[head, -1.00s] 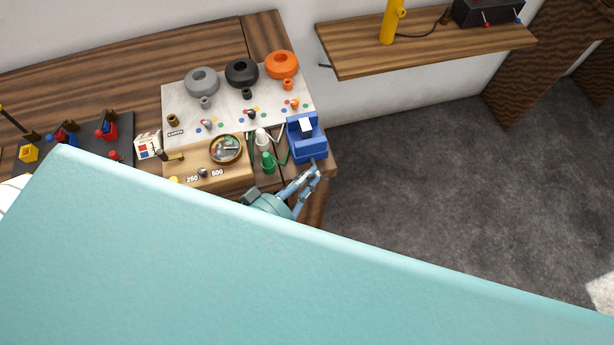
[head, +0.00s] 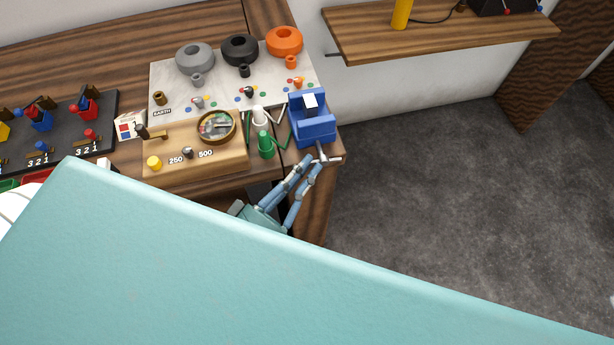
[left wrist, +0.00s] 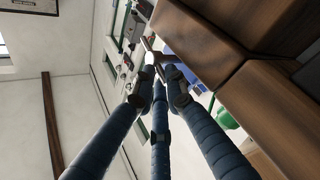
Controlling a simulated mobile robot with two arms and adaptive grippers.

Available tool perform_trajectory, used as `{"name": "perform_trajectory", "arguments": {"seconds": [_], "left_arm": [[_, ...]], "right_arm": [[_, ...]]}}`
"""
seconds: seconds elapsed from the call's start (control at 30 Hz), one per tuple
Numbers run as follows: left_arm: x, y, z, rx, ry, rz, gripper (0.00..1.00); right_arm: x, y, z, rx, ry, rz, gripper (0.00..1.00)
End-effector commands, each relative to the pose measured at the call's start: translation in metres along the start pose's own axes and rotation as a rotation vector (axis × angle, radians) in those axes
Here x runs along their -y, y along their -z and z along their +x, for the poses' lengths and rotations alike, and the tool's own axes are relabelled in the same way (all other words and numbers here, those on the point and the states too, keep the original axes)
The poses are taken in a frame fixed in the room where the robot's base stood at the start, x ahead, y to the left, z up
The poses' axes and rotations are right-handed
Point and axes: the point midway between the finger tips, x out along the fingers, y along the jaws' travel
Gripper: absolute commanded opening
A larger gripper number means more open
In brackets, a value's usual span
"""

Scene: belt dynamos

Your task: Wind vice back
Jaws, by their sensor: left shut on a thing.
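The vice is a blue block (head: 312,122) at the right front corner of the workbench, with a pale piece standing in its top. Its handle, a thin metal bar (head: 331,160), sticks out at the front over the bench edge. My left gripper (head: 313,163) reaches up from below with its blue fingers at the handle. In the left wrist view the fingertips (left wrist: 158,76) are shut around the bar, and part of the blue vice (left wrist: 188,83) shows behind them. My right gripper is not in view.
A green bottle-like object (head: 265,145) and a white one (head: 260,117) stand just left of the vice. A wooden board with a round dial (head: 216,127) and a pale panel with grey, black and orange rings (head: 284,41) lie further left. Open floor (head: 450,190) is to the right.

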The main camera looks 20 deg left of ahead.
Motion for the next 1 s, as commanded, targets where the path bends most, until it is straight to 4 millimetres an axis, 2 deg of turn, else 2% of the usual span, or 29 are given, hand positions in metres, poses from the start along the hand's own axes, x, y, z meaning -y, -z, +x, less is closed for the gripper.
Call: {"name": "perform_trajectory", "arguments": {"seconds": [0.03, 0.1, 0.4, 0.63, 1.0], "left_arm": [[0.012, -0.008, -0.002, -0.016, -0.016, -0.022, 0.0], [0.013, -0.009, -0.003, -0.045, -0.045, -0.055, 0.0], [0.015, -0.011, -0.002, -0.134, -0.136, -0.152, 0.0], [0.015, -0.011, -0.002, -0.163, -0.164, -0.184, 0.0], [0.015, -0.012, -0.003, -0.166, -0.165, -0.192, 0.0]], "right_arm": [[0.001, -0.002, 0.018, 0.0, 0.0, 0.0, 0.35], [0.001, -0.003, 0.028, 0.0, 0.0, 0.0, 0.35], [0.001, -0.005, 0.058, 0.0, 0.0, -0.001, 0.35], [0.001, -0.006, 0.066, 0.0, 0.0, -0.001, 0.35], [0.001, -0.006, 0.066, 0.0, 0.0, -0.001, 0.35]]}}
